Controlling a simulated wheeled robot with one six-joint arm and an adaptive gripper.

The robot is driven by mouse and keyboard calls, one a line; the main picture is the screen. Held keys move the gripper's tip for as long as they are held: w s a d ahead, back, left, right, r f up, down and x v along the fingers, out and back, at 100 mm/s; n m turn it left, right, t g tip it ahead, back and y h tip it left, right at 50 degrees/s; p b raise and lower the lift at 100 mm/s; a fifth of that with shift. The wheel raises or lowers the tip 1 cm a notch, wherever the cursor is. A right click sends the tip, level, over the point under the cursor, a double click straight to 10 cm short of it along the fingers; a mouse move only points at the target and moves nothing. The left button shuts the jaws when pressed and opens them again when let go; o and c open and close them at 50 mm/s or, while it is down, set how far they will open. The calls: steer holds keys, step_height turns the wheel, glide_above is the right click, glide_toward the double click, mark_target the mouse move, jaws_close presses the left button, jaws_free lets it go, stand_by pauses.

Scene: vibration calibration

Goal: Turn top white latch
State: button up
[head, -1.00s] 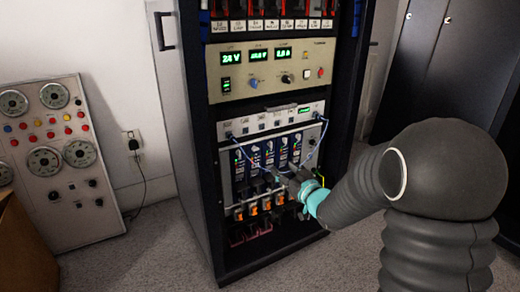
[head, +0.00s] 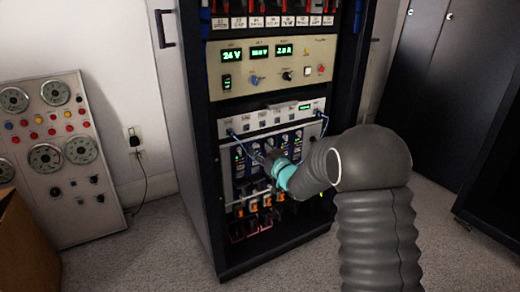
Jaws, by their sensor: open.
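My gripper (head: 263,158) is at the front of the row of slotted modules in the black rack (head: 194,150), left of the row's middle. It is dark, small and partly hidden by my own wrist; its jaws are open and I see nothing between them. The modules (head: 297,140) have light details near their tops and black and orange parts below. I cannot make out which small light part is the top white latch; it is too small or hidden behind my gripper and arm. I cannot tell if the gripper touches a module.
Blue cables (head: 235,141) hang from the white panel (head: 272,118) just above the modules, close to my gripper. A beige power supply (head: 305,88) sits higher. A gauge panel (head: 65,190) leans at left, a brown box (head: 25,245) before it. Grey carpet (head: 150,255) is clear in front.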

steer(key=shift+x, duration=0.85)
steer(key=shift+c, duration=0.2)
jaws_close()
